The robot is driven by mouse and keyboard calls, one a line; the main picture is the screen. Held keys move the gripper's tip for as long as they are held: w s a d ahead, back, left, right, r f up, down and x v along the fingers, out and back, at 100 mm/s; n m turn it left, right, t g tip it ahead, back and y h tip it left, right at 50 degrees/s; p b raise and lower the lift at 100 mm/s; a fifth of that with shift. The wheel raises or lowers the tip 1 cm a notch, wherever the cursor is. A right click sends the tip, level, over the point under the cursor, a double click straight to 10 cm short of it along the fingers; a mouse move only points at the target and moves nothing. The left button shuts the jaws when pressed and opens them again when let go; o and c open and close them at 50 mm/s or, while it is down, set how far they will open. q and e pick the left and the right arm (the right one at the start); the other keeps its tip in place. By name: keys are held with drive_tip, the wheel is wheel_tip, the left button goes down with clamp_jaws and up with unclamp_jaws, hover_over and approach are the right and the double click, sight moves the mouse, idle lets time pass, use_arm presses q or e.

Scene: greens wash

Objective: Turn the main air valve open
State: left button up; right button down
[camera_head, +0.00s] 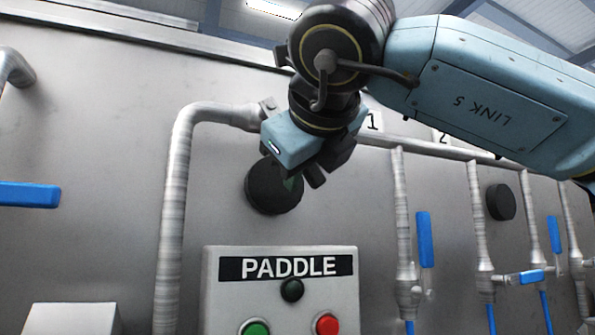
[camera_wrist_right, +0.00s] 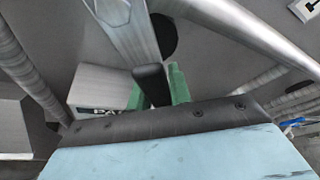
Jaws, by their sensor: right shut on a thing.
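My right gripper (camera_head: 300,172) is in front of the steel panel, above the PADDLE control box. In the right wrist view its green fingers (camera_wrist_right: 156,86) are shut on a black grip (camera_wrist_right: 151,78) at the end of a flat grey lever (camera_wrist_right: 126,28). I take this lever to be the main air valve's handle; no label on it is readable. The lever runs up and away from the fingers beside a large pipe. In the head view my wrist hides most of the valve, so I cannot tell how far it is turned. My left gripper is out of view.
The PADDLE box (camera_head: 281,290) has green, black and red buttons. A black round knob (camera_head: 272,188) is on the panel close behind the gripper. A bent pipe (camera_head: 180,200) runs down at left. Blue valve levers (camera_head: 425,240) hang at right; another (camera_head: 28,194) is far left.

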idle(0.3)
drive_tip(key=c, duration=1.3)
unclamp_jaws()
drive_tip(key=v, duration=1.3)
drive_tip(key=shift+s+r+b, duration=0.1)
drive_tip(key=shift+s+b, duration=0.15)
drive_tip(key=shift+b, duration=0.15)
